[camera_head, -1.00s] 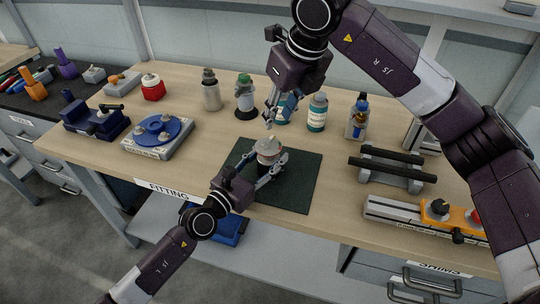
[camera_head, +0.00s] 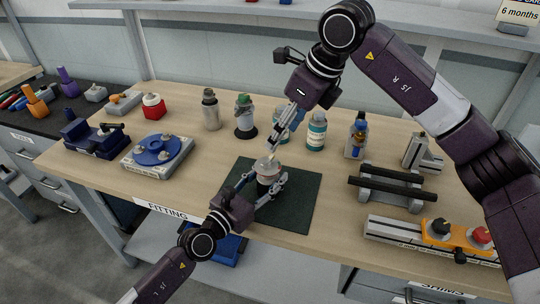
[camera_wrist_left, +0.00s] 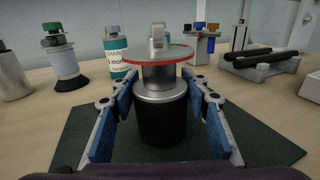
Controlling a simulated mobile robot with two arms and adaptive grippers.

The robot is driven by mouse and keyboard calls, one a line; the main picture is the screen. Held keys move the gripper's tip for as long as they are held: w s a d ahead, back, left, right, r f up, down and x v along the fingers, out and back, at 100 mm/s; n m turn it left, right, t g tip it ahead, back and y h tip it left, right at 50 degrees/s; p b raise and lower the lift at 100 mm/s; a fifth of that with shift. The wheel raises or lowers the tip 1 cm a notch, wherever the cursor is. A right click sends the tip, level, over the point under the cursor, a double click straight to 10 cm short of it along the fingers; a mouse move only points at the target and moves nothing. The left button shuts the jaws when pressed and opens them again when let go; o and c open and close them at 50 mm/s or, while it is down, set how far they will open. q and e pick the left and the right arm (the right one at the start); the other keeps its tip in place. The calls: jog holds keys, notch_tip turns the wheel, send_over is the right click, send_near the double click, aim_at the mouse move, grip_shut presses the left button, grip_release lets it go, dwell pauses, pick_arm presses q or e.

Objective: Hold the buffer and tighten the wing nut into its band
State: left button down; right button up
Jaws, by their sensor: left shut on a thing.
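The buffer (camera_wrist_left: 160,100) stands upright on a dark green mat (camera_head: 297,207). It has a dark lower body, a silver upper part and a wide red-rimmed disc. A small pale upright piece, apparently the wing nut (camera_wrist_left: 157,40), sits on top of the disc. My left gripper (camera_head: 272,184) is shut on the buffer, with blue-padded fingers on both sides of its body. My right gripper (camera_head: 272,152) points down close above the buffer's top in the head view. Its fingertips are too small to tell their opening or any contact, and it does not show in the left wrist view.
Several bottles (camera_head: 316,132) stand behind the mat. A blue round fixture (camera_head: 157,150) is left; a rack with dark bars (camera_head: 390,188) and an orange-blocked rail (camera_head: 440,235) are right. Bare wood surrounds the mat.

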aim_at(268, 158)
jog(key=x, duration=1)
jog(key=c, duration=1.2)
jog(key=shift+o, duration=0.2)
jog(key=shift+m, duration=0.3)
jog(key=shift+s+a+m+t+h, duration=0.1)
jog(key=shift+m+t+h, duration=0.35)
jog(key=shift+m, duration=0.85)
jog(key=shift+m+t+h, duration=0.35)
jog(key=shift+m+h, duration=0.1)
jog(key=shift+m, duration=0.85)
